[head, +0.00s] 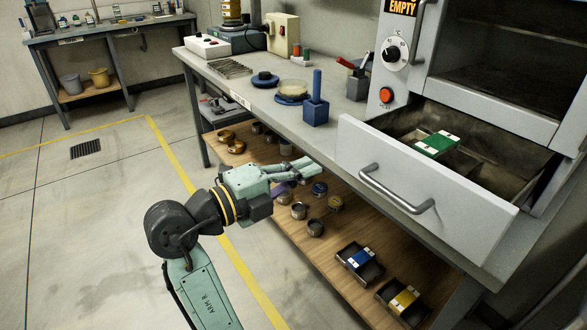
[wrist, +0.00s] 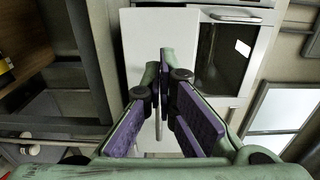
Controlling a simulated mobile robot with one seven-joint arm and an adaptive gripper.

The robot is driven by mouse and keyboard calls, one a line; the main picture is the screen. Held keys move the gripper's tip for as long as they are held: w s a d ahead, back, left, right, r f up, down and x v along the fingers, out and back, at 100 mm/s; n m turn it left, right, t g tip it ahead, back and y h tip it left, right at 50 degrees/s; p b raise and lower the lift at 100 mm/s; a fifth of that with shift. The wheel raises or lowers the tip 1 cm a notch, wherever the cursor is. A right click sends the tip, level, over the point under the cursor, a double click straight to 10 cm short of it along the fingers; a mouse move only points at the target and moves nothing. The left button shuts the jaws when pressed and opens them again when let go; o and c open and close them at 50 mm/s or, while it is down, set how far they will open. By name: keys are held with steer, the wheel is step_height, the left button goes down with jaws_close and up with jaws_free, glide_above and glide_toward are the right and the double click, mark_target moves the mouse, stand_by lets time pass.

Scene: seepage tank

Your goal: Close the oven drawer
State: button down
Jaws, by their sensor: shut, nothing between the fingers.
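The oven drawer (head: 455,217) is pulled out from under the oven at the right of the head view. Its light grey front carries a curved bar handle (head: 395,192). A green box (head: 436,143) with white labels lies inside the open drawer. My gripper (head: 312,170) is shut and empty, left of the drawer front and pointing toward it, with a visible gap in the picture. In the wrist view my gripper (wrist: 166,72) shows its green fingers and purple pads closing together in front of a pale panel, which I cannot identify for sure.
The oven (head: 530,65) stands on the workbench (head: 235,95). A blue block (head: 315,110) with a post stands on the bench left of the drawer. Weights and small trays fill the lower wooden shelf (head: 325,245). The floor at left is clear.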

mark_target(352, 151)
steer(key=p+x, duration=0.2)
steer(key=x, duration=0.5)
steer(key=shift+w+d+r+p, duration=0.15)
steer(key=shift+w+d+p, duration=0.1)
steer(key=shift+d+p, duration=0.1)
steer(key=shift+w+d, duration=0.4)
steer(key=shift+d, duration=0.1)
steer(key=shift+w+d+b, duration=0.3)
steer(key=shift+d, duration=0.1)
steer(key=b+x, duration=0.8)
steer(key=x, duration=1.2)
steer(key=shift+w, duration=0.1)
steer(key=shift+a, duration=0.1)
